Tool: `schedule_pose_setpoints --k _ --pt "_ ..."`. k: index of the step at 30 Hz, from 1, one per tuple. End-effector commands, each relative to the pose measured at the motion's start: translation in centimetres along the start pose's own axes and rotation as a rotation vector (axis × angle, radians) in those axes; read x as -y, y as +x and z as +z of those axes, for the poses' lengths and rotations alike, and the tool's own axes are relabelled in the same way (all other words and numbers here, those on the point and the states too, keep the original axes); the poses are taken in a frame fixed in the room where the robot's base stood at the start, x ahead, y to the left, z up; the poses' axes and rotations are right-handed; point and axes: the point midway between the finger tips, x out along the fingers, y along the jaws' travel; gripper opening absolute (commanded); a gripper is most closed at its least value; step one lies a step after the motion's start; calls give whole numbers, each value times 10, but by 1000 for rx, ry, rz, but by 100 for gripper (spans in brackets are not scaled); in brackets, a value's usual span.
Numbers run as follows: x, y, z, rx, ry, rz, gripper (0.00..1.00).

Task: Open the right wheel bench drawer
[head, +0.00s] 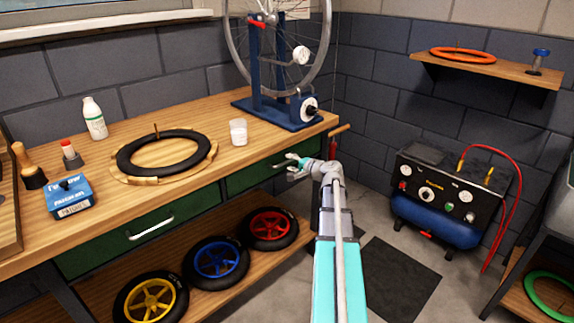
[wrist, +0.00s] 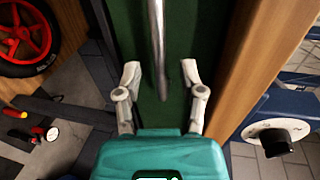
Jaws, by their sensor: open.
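The right wheel bench drawer (head: 250,178) has a green front under the wooden bench top and looks shut. In the wrist view its green front (wrist: 135,30) runs up the picture, with a metal bar handle (wrist: 157,45) on it. My gripper (head: 294,166) is at the right part of this drawer front in the head view and hides part of it. In the wrist view my gripper (wrist: 160,72) is open, one finger on each side of the handle's near end. I cannot tell whether either finger touches the handle.
The left drawer (head: 110,246) has its own handle. On the bench top (head: 200,185) stand a truing stand (head: 285,110), a white cup (head: 238,132) and a tyre (head: 165,152). Several small wheels (head: 218,262) lie on the shelf below. A compressor (head: 440,195) stands at right.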

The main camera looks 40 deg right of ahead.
Motion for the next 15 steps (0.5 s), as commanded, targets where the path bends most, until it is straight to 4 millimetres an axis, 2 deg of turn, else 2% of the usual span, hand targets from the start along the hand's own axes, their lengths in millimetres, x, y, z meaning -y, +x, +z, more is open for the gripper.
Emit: schedule_pose_setpoints --k 1,6,15 --pt "-1 8 -1 1 0 0 51" --pt "0 19 0 0 0 0 51" --pt "0 23 0 0 0 0 51"
